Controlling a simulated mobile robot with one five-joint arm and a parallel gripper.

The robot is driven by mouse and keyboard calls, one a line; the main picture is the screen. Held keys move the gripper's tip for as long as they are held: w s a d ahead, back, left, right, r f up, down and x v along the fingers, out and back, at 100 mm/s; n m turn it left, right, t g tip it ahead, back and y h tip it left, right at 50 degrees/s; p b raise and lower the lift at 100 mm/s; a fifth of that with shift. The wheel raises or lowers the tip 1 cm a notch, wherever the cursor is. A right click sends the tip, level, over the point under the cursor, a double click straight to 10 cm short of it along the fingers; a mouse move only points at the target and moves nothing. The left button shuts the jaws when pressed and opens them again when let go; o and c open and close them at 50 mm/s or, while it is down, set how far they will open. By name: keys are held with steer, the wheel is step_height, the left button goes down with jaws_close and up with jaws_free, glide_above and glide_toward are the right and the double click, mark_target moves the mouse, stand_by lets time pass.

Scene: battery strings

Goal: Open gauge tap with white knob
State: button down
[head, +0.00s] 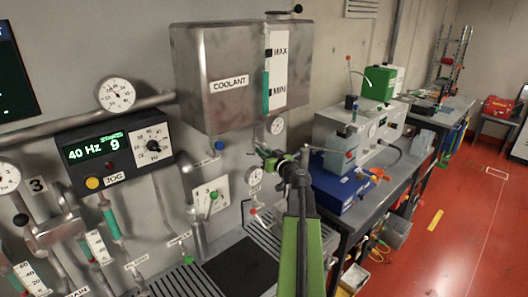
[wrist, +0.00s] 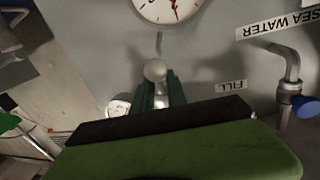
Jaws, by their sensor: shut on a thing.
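The white knob (wrist: 155,70) shows in the wrist view at the tips of my gripper (wrist: 160,88), just below a round dial gauge (wrist: 168,5). The gripper's jaws are shut on it. A thin stem runs up from the knob toward the gauge. In the head view my gripper (head: 264,157) is at the wall below the coolant tank (head: 215,62) and its sight gauge (head: 266,80). The arm and jaws hide the knob there.
A blue knob (wrist: 304,106) on a pipe stands to the right in the wrist view, near a "SEA WATER" label (wrist: 275,25). A workbench with equipment (head: 350,150) stands at right. Red floor beyond is open.

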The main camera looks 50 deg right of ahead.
steer(key=m, duration=0.1)
steer(key=m+p, duration=0.1)
steer(key=m, duration=0.1)
steer(key=m+p, duration=0.1)
steer(key=shift+a+r+m+g+y, duration=0.3)
steer(key=shift+a+r+m+g, duration=0.05)
steer(key=shift+a+m+g, duration=0.05)
steer(key=m, duration=0.1)
steer(key=m+p, duration=0.1)
steer(key=m+y, duration=0.1)
steer(key=shift+a+r+p, duration=0.2)
steer(key=shift+a+p, duration=0.05)
steer(key=shift+p, duration=0.15)
steer(key=m, duration=0.1)
steer(key=m+p, duration=0.1)
steer(key=m, duration=0.1)
steer(key=shift+a+r+m+g+y, duration=0.15)
steer(key=shift+r+m+g+y, duration=0.15)
steer(key=shift+m+g+y, duration=0.1)
steer(key=shift+a+r+m+y+p, duration=0.15)
steer(key=shift+m+y+p, duration=0.15)
steer(key=shift+m, duration=0.45)
steer(key=shift+d+r+m+y+p, duration=0.1)
steer(key=shift+m+y+p, duration=0.15)
steer(key=shift+m, duration=0.5)
steer(key=c, duration=1.5)
jaws_free()
steer(key=shift+s+a, duration=0.1)
